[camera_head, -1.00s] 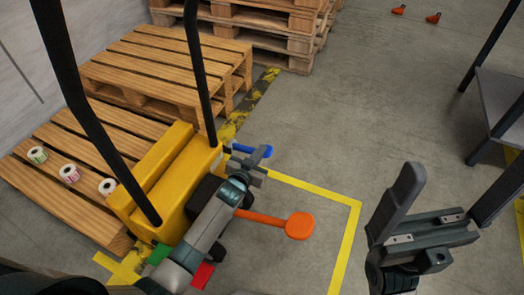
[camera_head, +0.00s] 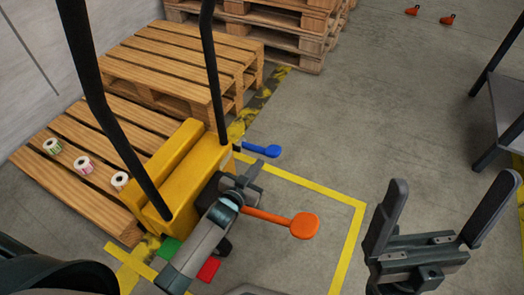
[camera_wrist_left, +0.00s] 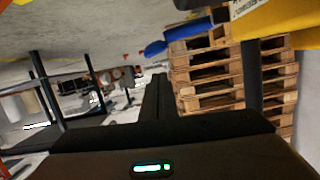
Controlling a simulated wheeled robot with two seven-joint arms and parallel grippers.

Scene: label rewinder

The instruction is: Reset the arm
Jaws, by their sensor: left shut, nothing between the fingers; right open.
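The yellow machine (camera_head: 185,165) with tall black bars stands at the left. A blue lever (camera_head: 262,150) and an orange lever (camera_head: 268,217) stick out from its right side. The blue lever also shows at the top of the left wrist view (camera_wrist_left: 180,46). My left gripper (camera_head: 250,173) is shut and empty. It is between the two levers, below the blue one and above the orange one in the picture; I cannot tell if it touches either. My right gripper (camera_head: 440,205) is open and empty over the floor at the lower right.
Wooden pallets (camera_head: 180,65) are stacked behind the machine. Several label rolls (camera_head: 84,164) sit on the low pallet beside it. A green piece (camera_head: 167,247) and a red piece (camera_head: 208,268) are near its base. A dark-legged table (camera_head: 508,125) stands at the right. The middle floor is clear.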

